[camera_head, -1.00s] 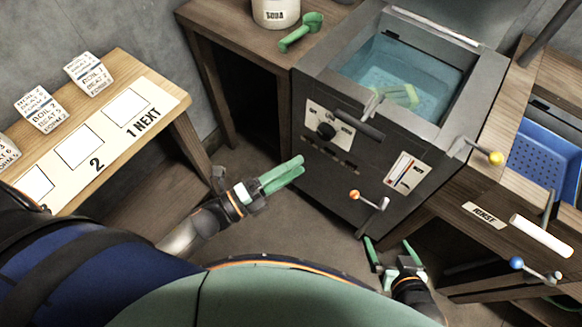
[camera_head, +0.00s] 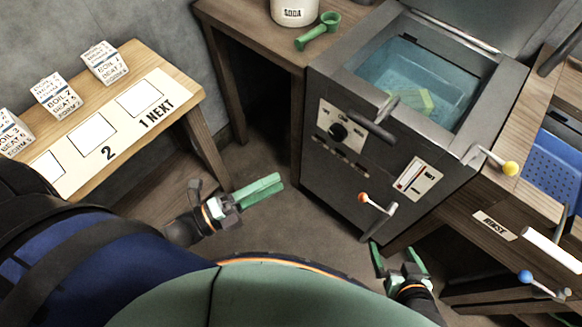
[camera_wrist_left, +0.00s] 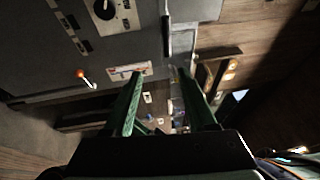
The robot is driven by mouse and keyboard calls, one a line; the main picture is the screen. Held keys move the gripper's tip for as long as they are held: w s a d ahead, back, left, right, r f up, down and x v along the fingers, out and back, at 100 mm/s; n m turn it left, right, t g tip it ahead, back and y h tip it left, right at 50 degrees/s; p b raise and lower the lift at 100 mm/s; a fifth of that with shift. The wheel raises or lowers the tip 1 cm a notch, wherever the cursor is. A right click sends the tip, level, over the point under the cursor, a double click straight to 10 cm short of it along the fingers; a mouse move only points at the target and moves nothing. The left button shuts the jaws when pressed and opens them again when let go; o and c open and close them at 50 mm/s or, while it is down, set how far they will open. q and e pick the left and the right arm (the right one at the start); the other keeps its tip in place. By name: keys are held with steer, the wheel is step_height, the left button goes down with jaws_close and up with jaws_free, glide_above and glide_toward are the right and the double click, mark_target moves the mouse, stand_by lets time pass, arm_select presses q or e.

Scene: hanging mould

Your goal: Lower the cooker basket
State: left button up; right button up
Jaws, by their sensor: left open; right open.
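The cooker (camera_head: 345,190) is a dark grey box with a water-filled basin (camera_head: 385,72) on top. A yellow-green item (camera_head: 415,100) lies in the water; I cannot clearly make out the basket. A dark handle (camera_head: 372,128) sticks out at the front rim. A lever with a yellow knob (camera_head: 509,168) is at the right side, and one with an orange knob (camera_head: 363,197) is on the front. My left gripper (camera_head: 262,190) is open and empty, left of the cooker front. My right gripper (camera_head: 398,254) is open and empty, low below the orange-knobbed lever.
A wooden table (camera_head: 185,85) with labelled cartons (camera_head: 105,62) stands left. A soda jar (camera_head: 295,10) and green scoop (camera_head: 318,32) sit on the back counter. A rinse station (camera_head: 495,226) with a blue basin (camera_head: 552,165) and blue-knobbed lever (camera_head: 526,277) is right. Floor before the cooker is clear.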

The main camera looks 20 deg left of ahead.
arm_select(q)
steer(key=v, duration=0.5)
arm_select(e)
steer(key=shift+w+a, duration=0.1)
steer(key=shift+a, duration=0.2)
arm_select(q)
steer(key=w+a+n+y+p, duration=0.2)
steer(key=w+n+y+p, duration=0.4)
steer(key=n, duration=0.6)
steer(key=s+d+f+n+g+y+p, duration=0.2)
steer(key=s+d+n+g+y+p, duration=0.1)
steer(key=n, duration=0.9)
steer(key=d+g+y+p, duration=0.1)
steer(key=g, duration=0.1)
steer(key=shift+s+n+g, duration=0.3)
steer(key=shift+s, duration=0.1)
arm_select(e)
step_height(320, 180, up, 8)
steer(key=s+d, duration=0.1)
steer(key=d, duration=0.2)
steer(key=shift+s+h, duration=0.25)
steer(key=shift+h, duration=0.15)
arm_select(q)
steer(key=shift+f, duration=0.1)
arm_select(e)
steer(key=shift+w+a+r, duration=0.1)
steer(key=shift+w, duration=0.05)
